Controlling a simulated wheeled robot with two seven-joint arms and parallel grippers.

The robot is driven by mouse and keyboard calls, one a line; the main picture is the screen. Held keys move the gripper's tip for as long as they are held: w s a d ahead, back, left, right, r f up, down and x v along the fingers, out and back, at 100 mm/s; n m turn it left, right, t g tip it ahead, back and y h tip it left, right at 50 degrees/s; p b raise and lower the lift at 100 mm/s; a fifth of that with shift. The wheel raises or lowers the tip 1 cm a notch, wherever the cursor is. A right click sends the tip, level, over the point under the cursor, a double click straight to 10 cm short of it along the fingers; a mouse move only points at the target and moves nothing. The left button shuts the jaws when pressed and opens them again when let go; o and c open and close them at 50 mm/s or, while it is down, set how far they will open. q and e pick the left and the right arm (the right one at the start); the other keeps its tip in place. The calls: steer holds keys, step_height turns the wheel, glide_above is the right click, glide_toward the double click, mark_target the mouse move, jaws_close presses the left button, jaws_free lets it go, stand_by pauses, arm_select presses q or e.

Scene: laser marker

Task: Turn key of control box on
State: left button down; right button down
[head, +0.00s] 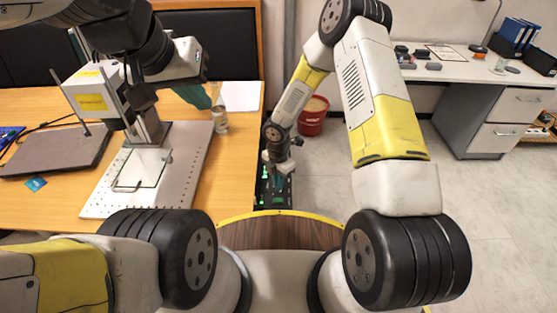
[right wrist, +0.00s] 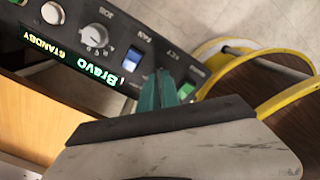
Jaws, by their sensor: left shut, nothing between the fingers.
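The control box (head: 262,196) is a dark unit low between the table and my base. In the right wrist view its black panel (right wrist: 80,38) appears upside down, with a lit green "Bravo STANDBY" display, knobs, a blue switch (right wrist: 132,58) and a "KEY" label. My right gripper (head: 276,178) reaches down to the box. In the right wrist view its teal fingertips (right wrist: 160,76) are close together just below the "KEY" label, over the key's place. The key is hidden by them, so a grip on it cannot be told. My left gripper (head: 198,96) is shut and empty above the table.
A marking machine with a perforated metal plate (head: 186,168) stands on the wooden table, with a dark laptop-like slab (head: 55,152) at left. A clear bottle (head: 220,120) stands close to my left gripper. A red bucket (head: 313,120) is on the floor; open floor lies at right.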

stand_by(0.4)
steer(key=m, duration=0.5)
steer(key=shift+r+m, duration=0.1)
steer(key=shift+m, duration=0.3)
steer(key=m, duration=1.2)
steer(key=shift+w, duration=0.1)
stand_by(0.3)
steer(key=c, duration=1.6)
jaws_free()
